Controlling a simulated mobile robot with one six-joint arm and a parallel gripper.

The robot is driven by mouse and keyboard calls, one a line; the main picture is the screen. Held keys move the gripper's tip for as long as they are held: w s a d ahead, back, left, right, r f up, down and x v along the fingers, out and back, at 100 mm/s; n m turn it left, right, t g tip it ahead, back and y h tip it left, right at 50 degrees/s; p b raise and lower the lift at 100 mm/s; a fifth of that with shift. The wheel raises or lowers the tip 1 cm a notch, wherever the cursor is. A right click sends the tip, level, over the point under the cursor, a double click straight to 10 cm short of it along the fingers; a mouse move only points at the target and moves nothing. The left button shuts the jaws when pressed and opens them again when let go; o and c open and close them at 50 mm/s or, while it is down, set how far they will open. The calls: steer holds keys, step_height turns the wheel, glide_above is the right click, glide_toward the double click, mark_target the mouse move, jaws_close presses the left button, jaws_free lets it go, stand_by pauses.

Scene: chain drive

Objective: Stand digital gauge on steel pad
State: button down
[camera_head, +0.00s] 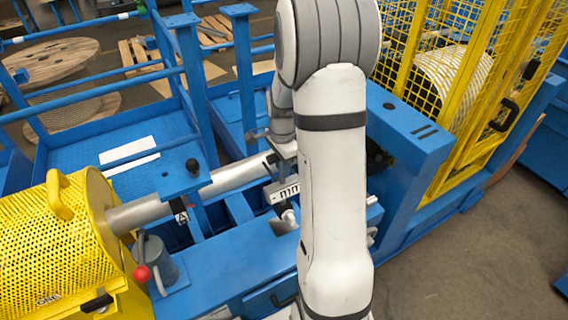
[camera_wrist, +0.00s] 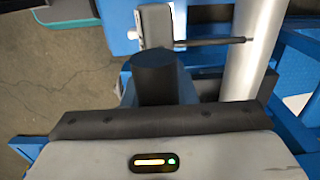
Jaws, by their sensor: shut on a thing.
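My gripper (camera_head: 284,150) hangs below my wrist, beside the long steel shaft (camera_head: 240,174), and is shut on the digital gauge (camera_head: 285,190). The gauge is a pale grey body with "mm" lettering, partly behind my white arm. In the wrist view a grey block (camera_wrist: 156,24), which looks like the gauge, has a thin rod reaching right to the shaft (camera_wrist: 250,50). Whether the rod touches the shaft I cannot tell. A small grey plate (camera_head: 282,222), perhaps the steel pad, lies on the blue frame just below the gauge. The gap between gauge and plate is unclear.
A yellow mesh cage (camera_head: 400,60) stands at upper right. Blue posts (camera_head: 190,80) rise behind the shaft. Open floor (camera_head: 460,250) lies at right.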

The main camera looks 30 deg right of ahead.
mark_target(283, 182)
steer(key=shift+f+b, duration=1.85)
steer(key=shift+f, duration=1.15)
steer(key=shift+f+b, duration=0.45)
steer(key=shift+f, duration=0.1)
steer(key=c, duration=1.6)
jaws_free()
steer(key=o, duration=0.5)
steer(key=shift+s+f, duration=0.1)
